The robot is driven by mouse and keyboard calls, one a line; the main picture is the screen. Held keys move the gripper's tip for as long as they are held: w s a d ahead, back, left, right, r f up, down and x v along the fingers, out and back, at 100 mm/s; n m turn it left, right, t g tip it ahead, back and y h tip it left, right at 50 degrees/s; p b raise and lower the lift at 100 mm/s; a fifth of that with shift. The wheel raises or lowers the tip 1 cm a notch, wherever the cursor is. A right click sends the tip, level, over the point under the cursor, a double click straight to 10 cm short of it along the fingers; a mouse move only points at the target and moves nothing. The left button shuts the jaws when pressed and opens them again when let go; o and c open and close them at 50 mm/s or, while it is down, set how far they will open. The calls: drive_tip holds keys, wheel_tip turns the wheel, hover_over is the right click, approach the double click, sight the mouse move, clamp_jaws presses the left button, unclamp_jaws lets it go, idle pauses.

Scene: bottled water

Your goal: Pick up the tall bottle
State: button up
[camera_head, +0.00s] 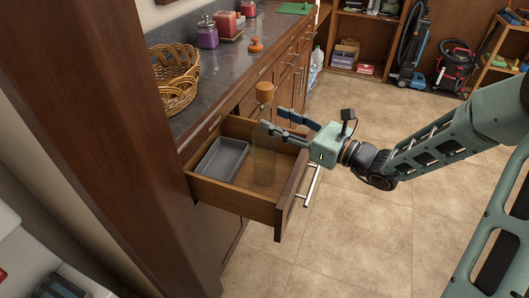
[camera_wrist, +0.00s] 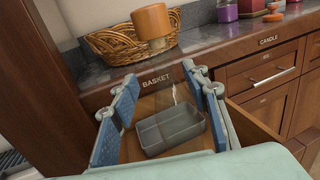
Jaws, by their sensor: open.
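The tall bottle (camera_head: 264,150) is clear glass with an orange-brown cap and stands upright in the open drawer, right of a grey tray (camera_head: 222,158). In the wrist view its cap (camera_wrist: 152,20) shows above and beyond my fingers; its clear body is hard to make out. My gripper (camera_head: 273,118) is open at the bottle's upper part, below the cap, reaching in from the right. In the wrist view my gripper's (camera_wrist: 162,80) blue-padded fingers are spread to either side of the bottle's line. Whether a finger touches the glass is unclear.
The open drawer (camera_head: 233,198) has its front panel and handle below my gripper. A wicker basket (camera_head: 178,80) sits on the counter at left, with a purple jar (camera_head: 207,36), candles and an orange-brown stopper (camera_head: 255,45) behind.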

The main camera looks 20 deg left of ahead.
sight(265, 113)
drive_tip(key=x, duration=0.5)
drive_tip(key=shift+w+d+f, duration=0.1)
drive_tip(key=shift+w, duration=0.2)
clamp_jaws()
